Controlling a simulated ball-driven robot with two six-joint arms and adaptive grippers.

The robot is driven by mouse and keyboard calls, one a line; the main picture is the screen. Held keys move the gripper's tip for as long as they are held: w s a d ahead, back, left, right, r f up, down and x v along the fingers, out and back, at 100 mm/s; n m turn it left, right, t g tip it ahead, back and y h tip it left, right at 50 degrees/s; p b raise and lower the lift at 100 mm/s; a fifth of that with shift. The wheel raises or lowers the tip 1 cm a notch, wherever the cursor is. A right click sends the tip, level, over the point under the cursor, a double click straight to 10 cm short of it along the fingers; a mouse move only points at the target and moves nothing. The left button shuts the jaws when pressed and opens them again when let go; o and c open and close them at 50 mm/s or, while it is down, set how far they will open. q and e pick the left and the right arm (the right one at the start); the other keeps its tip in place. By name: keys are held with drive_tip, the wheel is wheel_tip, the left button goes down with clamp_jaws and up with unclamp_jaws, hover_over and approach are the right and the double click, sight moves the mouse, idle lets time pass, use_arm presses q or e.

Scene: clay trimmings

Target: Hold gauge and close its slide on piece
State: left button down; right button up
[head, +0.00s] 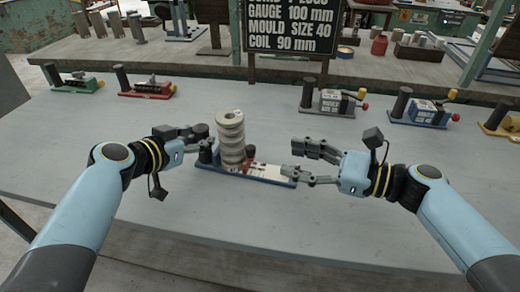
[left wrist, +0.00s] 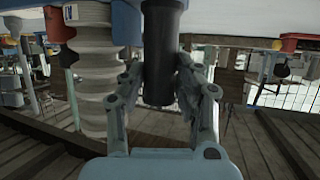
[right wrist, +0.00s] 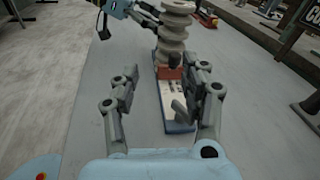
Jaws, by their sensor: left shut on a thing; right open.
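The gauge (head: 266,177) lies on the grey table, with a blue base and a white scale strip. A pale ribbed clay piece (head: 231,137) stands upright at its left part. The red slide (right wrist: 171,73) sits beside the piece, with scale showing toward the near end; whether it touches the piece I cannot tell. My left gripper (head: 200,141) is shut on the gauge's black post (left wrist: 161,62), left of the piece. My right gripper (head: 298,162) is open and empty at the gauge's right end. In the right wrist view its fingers (right wrist: 158,98) stand over the scale end.
A dark sign (head: 292,27) with white lettering stands behind the gauge. Other gauges stand along the table's back: green (head: 78,85), red (head: 146,91), grey (head: 335,102), blue (head: 425,116) and yellow (head: 498,121). The table front (head: 250,220) is clear.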

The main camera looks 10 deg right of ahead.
drive_tip(key=d+f+m+t, duration=0.1)
drive_tip(key=d+f+m, duration=0.1)
drive_tip(key=f+m, duration=0.1)
drive_tip(key=shift+w+d+f+t, duration=0.1)
drive_tip(key=shift+w+d+t, duration=0.1)
drive_tip(key=shift+t, duration=0.2)
drive_tip(key=shift+w+a+f+h, duration=0.15)
drive_tip(key=shift+a+h, duration=0.05)
drive_tip(key=shift+h, duration=0.1)
drive_tip(key=x, duration=1.1)
drive_tip(key=shift+a, duration=0.1)
drive_tip(key=shift+c, duration=0.2)
clamp_jaws()
